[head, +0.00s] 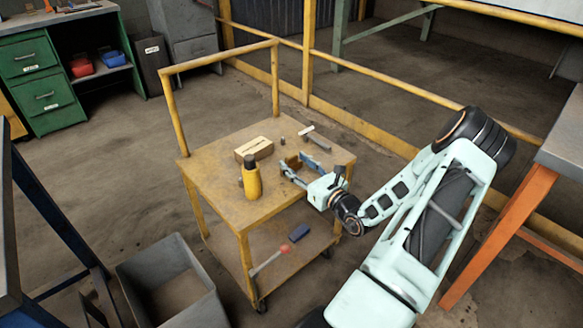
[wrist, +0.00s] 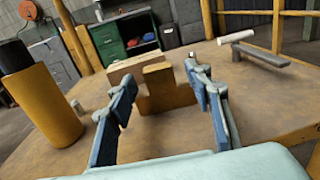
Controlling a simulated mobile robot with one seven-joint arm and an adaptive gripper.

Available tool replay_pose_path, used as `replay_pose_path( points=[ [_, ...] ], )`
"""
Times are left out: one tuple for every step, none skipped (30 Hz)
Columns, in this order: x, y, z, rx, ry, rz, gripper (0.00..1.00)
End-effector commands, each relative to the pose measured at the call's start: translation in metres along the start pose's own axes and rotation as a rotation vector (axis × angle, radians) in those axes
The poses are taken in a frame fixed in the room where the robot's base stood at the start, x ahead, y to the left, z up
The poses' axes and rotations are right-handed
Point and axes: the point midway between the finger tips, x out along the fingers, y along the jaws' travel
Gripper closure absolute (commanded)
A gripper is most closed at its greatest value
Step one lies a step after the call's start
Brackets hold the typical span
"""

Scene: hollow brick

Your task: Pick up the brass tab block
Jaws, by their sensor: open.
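The brass tab block (wrist: 165,98) stands on the yellow cart's top in the wrist view, with a narrower upright tab rising from a wider base. In the head view a small brown part of the block (head: 292,162) shows by my gripper's fingers. My gripper (head: 295,164) is open, low over the cart top. In the wrist view its two blue-padded fingers (wrist: 160,84) lie left and right of the block, with the block near or just beyond the fingertips. I cannot tell whether either finger touches it. The fingers partly hide its base edges.
A yellow bottle with a dark cap (head: 251,178) stands left of my gripper. A pale box-like block (head: 254,149) lies behind, beside a small grey cylinder (head: 282,141).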

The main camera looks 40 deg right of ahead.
Motion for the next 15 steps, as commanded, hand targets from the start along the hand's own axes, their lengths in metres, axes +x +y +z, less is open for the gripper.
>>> replay_pose_path(
  points=[
    [-0.0003,-0.0001,0.0003,0.0,0.0,0.0,0.54],
    [-0.0003,0.0,0.0004,0.0,0.0,0.0,0.54],
    [-0.0004,0.0,0.0004,0.0,0.0,0.0,0.54],
    [-0.0004,0.0,0.0004,0.0,0.0,0.0,0.57],
    [-0.0004,0.0,0.0004,0.0,0.0,0.0,0.6],
    [-0.0005,0.0001,0.0004,0.0,0.0,0.0,0.65],
    [-0.0005,0.0001,0.0004,0.0,0.0,0.0,0.68],
    [-0.0005,0.0001,0.0003,0.0,0.0,0.0,0.71],
    [-0.0005,0.0001,0.0003,0.0,0.0,0.0,0.76],
    [-0.0006,0.0001,0.0003,0.0,0.0,0.0,0.79],
    [-0.0006,0.0001,0.0003,0.0,0.0,0.0,0.82],
    [-0.0006,0.0001,0.0003,0.0,0.0,0.0,0.87],
    [-0.0006,0.0001,0.0003,0.0,0.0,0.0,0.9],
    [-0.0006,0.0001,0.0003,0.0,0.0,0.0,0.93],
    [-0.0007,0.0001,0.0003,0.001,0.0,0.0,0.98]
  ],
)
